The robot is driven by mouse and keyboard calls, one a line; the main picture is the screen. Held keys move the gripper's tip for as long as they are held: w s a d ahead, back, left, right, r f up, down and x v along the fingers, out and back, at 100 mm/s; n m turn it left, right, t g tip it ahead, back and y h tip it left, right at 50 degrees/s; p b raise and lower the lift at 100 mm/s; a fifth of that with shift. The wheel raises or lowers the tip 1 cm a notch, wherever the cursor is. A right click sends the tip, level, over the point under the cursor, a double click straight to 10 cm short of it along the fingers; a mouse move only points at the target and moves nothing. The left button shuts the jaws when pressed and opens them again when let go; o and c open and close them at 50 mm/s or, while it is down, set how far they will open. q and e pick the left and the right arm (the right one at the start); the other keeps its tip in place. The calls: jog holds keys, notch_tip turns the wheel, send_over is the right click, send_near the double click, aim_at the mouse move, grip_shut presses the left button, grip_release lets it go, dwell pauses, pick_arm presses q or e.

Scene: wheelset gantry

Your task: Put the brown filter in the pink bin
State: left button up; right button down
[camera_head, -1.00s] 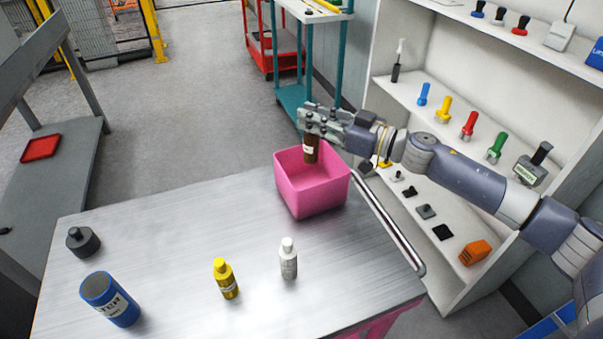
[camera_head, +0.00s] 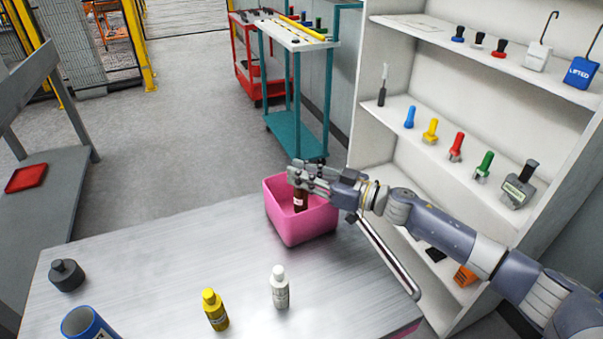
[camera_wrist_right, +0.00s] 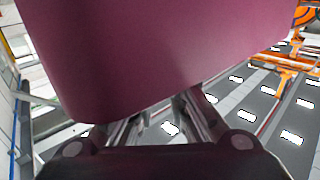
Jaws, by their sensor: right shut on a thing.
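The brown filter (camera_head: 300,201) is a small dark bottle with a pale label. It hangs upright from my right gripper (camera_head: 297,176), which is shut on its top. The pink bin (camera_head: 303,229) is an open box at the far right corner of the metal table. In the head view the filter is within the bin's opening, seen against its inner wall. I cannot tell whether it touches the bottom. In the right wrist view a dark maroon surface (camera_wrist_right: 165,55) fills the upper part; I cannot tell which object it is. My left gripper is not in view.
The metal table (camera_head: 150,260) also carries a yellow bottle (camera_head: 215,311), a white bottle (camera_head: 280,290), a blue canister (camera_head: 85,325) and a dark grey round piece (camera_head: 66,276). A white shelf (camera_head: 400,130) with tools stands close on the right. The table's middle is clear.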

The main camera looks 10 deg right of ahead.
jog(key=shift+f, duration=0.5)
jog(key=c, duration=1.6)
grip_release()
jog(key=shift+o, duration=0.2)
jog(key=shift+r, duration=0.2)
jog(key=b+v, duration=0.2)
jog(key=v, duration=1)
jog(key=shift+r, duration=0.5)
